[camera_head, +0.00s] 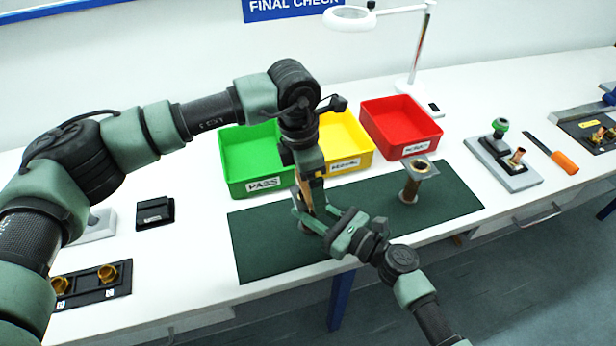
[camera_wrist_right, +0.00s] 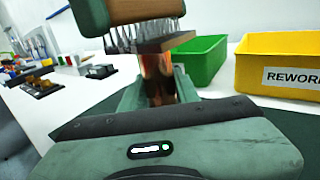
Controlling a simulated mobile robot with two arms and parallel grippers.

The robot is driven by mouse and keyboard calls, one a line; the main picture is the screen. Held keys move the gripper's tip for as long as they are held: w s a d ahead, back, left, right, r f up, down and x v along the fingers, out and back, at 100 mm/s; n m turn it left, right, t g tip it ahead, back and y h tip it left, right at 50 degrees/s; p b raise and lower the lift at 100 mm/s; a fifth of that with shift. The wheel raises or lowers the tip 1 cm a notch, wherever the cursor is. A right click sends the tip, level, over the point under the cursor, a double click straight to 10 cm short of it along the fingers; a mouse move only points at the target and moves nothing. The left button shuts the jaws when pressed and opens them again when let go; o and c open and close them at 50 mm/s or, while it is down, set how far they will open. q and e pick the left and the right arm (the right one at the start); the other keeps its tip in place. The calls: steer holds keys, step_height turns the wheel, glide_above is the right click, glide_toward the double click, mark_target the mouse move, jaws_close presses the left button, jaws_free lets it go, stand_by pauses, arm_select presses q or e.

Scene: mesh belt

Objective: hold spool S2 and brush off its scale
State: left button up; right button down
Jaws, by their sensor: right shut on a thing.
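A copper spool with a flat square top flange shows in the right wrist view (camera_wrist_right: 158,74). My right gripper (camera_head: 312,213) is shut on its body; in the head view the spool is mostly hidden. My left gripper (camera_head: 309,168) comes down from above, shut on a brush with a wooden back (camera_wrist_right: 146,9). The bristles point down onto the spool's top flange and appear to touch it. No label reading S2 is legible, and I cannot make out scale on the spool. A second spool (camera_head: 411,186) stands upright on the dark green mat (camera_head: 450,196), right of my grippers.
Green PASS (camera_head: 235,180), yellow REWORK (camera_head: 355,160) and red (camera_head: 400,126) bins stand behind the mat. A lamp (camera_head: 413,75) is behind them. A grey fixture (camera_head: 505,178) and orange-handled tool (camera_head: 564,162) lie right; a black holder with brass parts (camera_head: 90,285) lies left.

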arm_select(q)
steer(key=shift+s+d+f, duration=0.1)
steer(key=shift+s+d, duration=0.05)
steer(key=shift+s, duration=0.5)
steer(key=shift+w+a, duration=0.25)
steer(key=shift+w, duration=0.6)
steer(key=shift+w+a, duration=0.25)
steer(key=shift+w, duration=0.6)
steer(key=shift+s+d, duration=0.25)
steer(key=shift+s, duration=0.65)
steer(key=shift+s+d, duration=0.25)
steer(key=shift+s, duration=0.6)
steer(key=shift+w+a, duration=0.3)
steer(key=shift+w, duration=0.6)
steer(key=shift+w+a, duration=0.25)
steer(key=shift+w, duration=0.6)
stand_by(1.6)
